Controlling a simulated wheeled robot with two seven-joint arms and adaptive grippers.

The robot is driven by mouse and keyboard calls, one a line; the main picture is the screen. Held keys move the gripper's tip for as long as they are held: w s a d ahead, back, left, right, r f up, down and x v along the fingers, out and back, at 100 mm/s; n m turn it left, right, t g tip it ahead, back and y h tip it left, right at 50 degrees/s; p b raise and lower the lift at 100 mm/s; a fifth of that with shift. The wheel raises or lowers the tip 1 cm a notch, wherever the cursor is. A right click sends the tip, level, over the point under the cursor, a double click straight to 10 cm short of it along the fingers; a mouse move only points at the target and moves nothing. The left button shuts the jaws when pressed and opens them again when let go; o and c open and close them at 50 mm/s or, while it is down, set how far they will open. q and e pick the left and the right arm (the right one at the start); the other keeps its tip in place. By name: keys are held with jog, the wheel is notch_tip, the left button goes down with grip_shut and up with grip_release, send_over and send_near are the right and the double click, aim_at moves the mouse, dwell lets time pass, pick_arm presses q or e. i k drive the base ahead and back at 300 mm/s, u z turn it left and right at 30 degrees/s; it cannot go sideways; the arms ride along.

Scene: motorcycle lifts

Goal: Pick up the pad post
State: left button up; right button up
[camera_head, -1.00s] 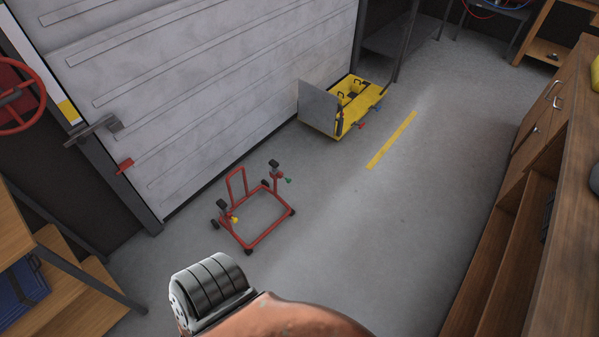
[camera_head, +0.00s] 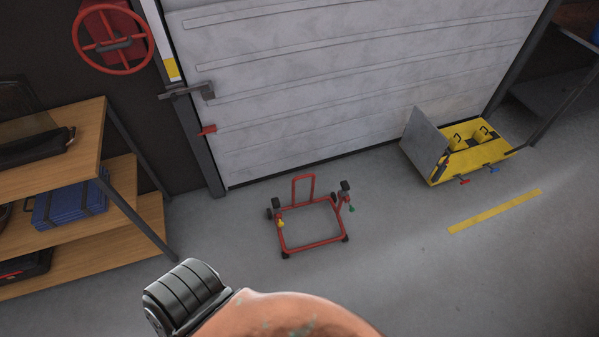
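A small red wheeled stand (camera_head: 313,244) stands on the floor in front of the shutter door. It has a red upright hoop at its back. Two short posts with dark tops rise from its sides, a right post (camera_head: 346,190) with a green knob and a left post (camera_head: 276,208) with a yellow knob. They look like pad posts, but I cannot tell which is the task's one. Neither of my grippers is in view, and nothing is seen holding the stand or posts.
A yellow platform (camera_head: 482,160) with a grey upright plate stands by the door at right. A wooden shelf unit (camera_head: 85,165) with a blue case (camera_head: 70,203) is at left. A red handwheel (camera_head: 112,67) is above. The floor around the stand is clear.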

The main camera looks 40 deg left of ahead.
aim_at(344, 185)
jog(key=u, duration=0.9)
jog(key=i, duration=0.9)
jog(key=u, duration=1.05)
